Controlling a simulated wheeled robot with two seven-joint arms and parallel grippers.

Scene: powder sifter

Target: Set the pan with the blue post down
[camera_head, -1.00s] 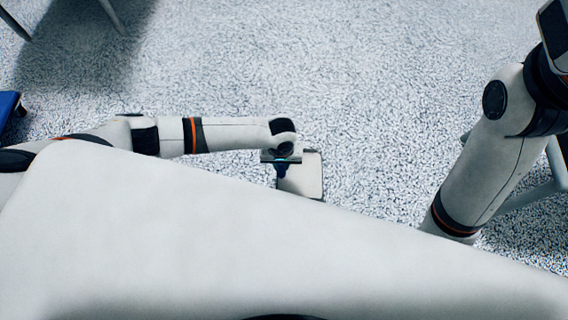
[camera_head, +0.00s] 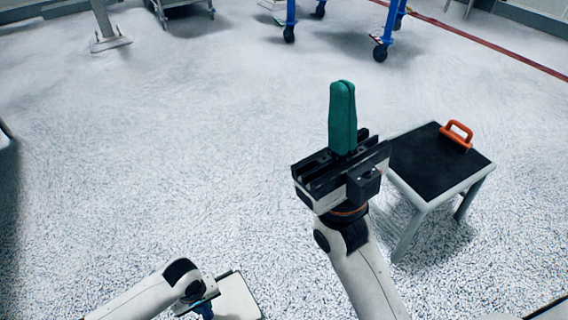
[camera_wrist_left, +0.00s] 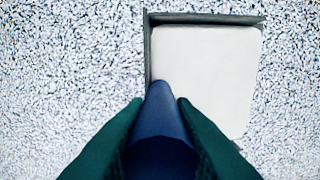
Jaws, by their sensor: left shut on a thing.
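The pan (camera_wrist_left: 205,75) is a shallow, pale, square tray with a dark grey rim, seen from above in the left wrist view. Its blue post (camera_wrist_left: 160,125) stands at the near left corner, between the green fingers of my left gripper (camera_wrist_left: 160,102), which is shut on it. In the head view the pan (camera_head: 238,300) is at the bottom edge, partly cut off, beside my left gripper (camera_head: 205,307). Speckled floor lies below the pan; its height above the floor is hard to tell. My right gripper (camera_head: 343,86) points up, its green fingers together and empty.
A small table (camera_head: 415,170) with a black top and grey legs stands to the right, behind my right gripper. An orange handle-shaped thing (camera_head: 457,137) sits on it. Wheeled frames with blue legs (camera_head: 291,20) stand far back. The floor at left and middle is clear.

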